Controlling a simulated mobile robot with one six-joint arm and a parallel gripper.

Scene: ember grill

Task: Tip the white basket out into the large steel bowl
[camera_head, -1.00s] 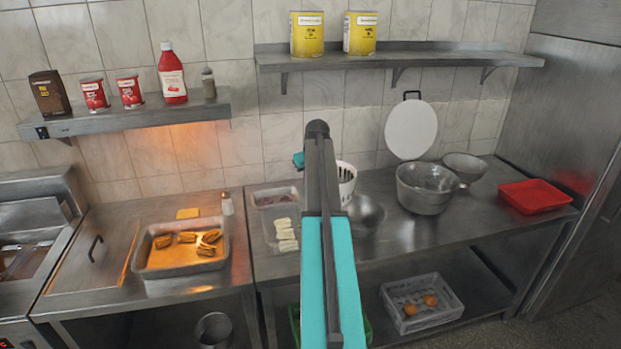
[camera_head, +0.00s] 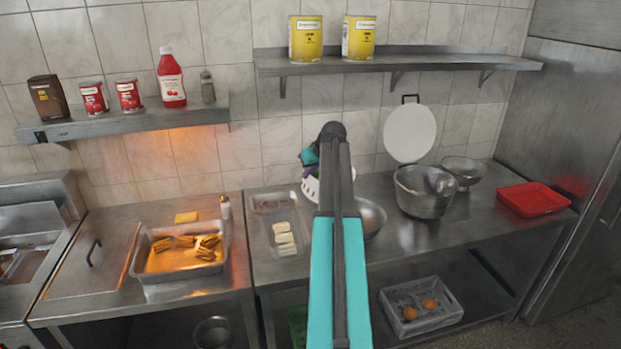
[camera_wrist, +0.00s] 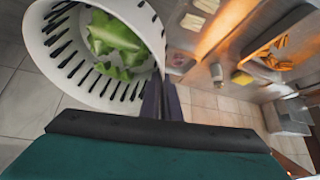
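The white slotted basket (camera_wrist: 50,68) fills the upper left of the wrist view, with green leafy pieces (camera_wrist: 112,40) inside it. My gripper (camera_wrist: 162,100) is shut on its rim at the right. In the head view, the basket (camera_head: 312,190) shows just left of my arm, which hides much of it; its tilt is hard to tell. My gripper (camera_head: 311,170) is at its top there. The large steel bowl (camera_head: 422,195) stands on the counter to the right, apart from the basket, and looks empty.
A smaller steel bowl (camera_head: 370,217) is close to the right of my arm. Another bowl (camera_head: 463,168) stands behind the large one. A white round board (camera_head: 409,133) leans on the wall, and a red tray (camera_head: 536,198) lies at the right. A shelf (camera_head: 400,62) hangs above.

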